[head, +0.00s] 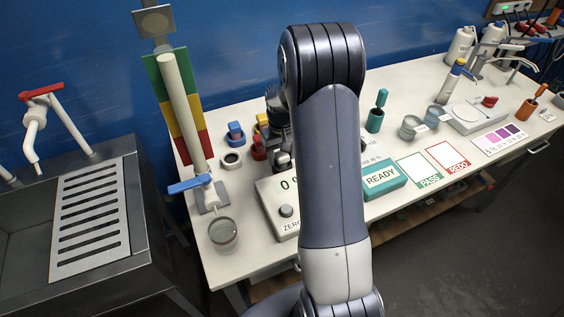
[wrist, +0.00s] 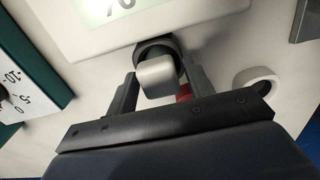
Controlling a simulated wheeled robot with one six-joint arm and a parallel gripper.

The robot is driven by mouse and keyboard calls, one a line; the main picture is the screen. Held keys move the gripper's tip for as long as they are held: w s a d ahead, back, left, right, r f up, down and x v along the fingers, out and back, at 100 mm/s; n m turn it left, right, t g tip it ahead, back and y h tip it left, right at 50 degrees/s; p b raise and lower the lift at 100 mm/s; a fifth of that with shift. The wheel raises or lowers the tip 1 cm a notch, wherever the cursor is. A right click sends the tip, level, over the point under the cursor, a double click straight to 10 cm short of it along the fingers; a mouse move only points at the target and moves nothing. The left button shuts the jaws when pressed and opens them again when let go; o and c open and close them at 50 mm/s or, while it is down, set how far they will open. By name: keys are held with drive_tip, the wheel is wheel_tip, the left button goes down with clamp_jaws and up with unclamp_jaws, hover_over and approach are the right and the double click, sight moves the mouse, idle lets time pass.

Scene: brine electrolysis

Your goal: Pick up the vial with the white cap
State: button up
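In the wrist view, a pale, white-grey cap-like block (wrist: 156,76) sits between the two fingers of my gripper (wrist: 160,84), with a dark round ring (wrist: 150,47) just behind it. I take this to be the white-capped vial, but its body is hidden. The fingers stand apart on either side of it, with a narrow gap visible at the right finger. A small red piece (wrist: 184,91) shows beside the right finger. In the head view, my dark gripper is mostly hidden behind my arm, and I cannot make out the vial.
A white instrument with a display (wrist: 95,25) lies just beyond the fingers. A white ring (wrist: 258,80) lies to their right. In the head view, blue (head: 236,133) and red (head: 258,149) pieces stand near the gripper. A glass beaker (head: 223,234) is at the bench's front left.

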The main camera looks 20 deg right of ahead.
sight(279, 152)
drive_tip(key=c, duration=0.8)
drive_tip(key=shift+r, duration=0.25)
drive_tip(key=r, duration=0.6)
drive_tip(key=r+b, duration=0.1)
drive_tip(key=r, duration=0.2)
drive_tip(key=shift+w+a+r, duration=0.2)
drive_tip(key=shift+w+a, duration=0.1)
drive_tip(key=w+a+m+p, duration=0.2)
drive_tip(key=w+a, duration=0.1)
drive_tip(key=a, duration=0.1)
drive_tip(key=w+a+m+p, duration=0.2)
drive_tip(key=a, duration=0.2)
drive_tip(key=w+a+m+p, duration=0.2)
drive_tip(key=w+a, duration=0.1)
drive_tip(key=a, duration=0.1)
drive_tip(key=shift+w+a+f+p, duration=0.35)
drive_tip(key=shift+f+p, duration=0.05)
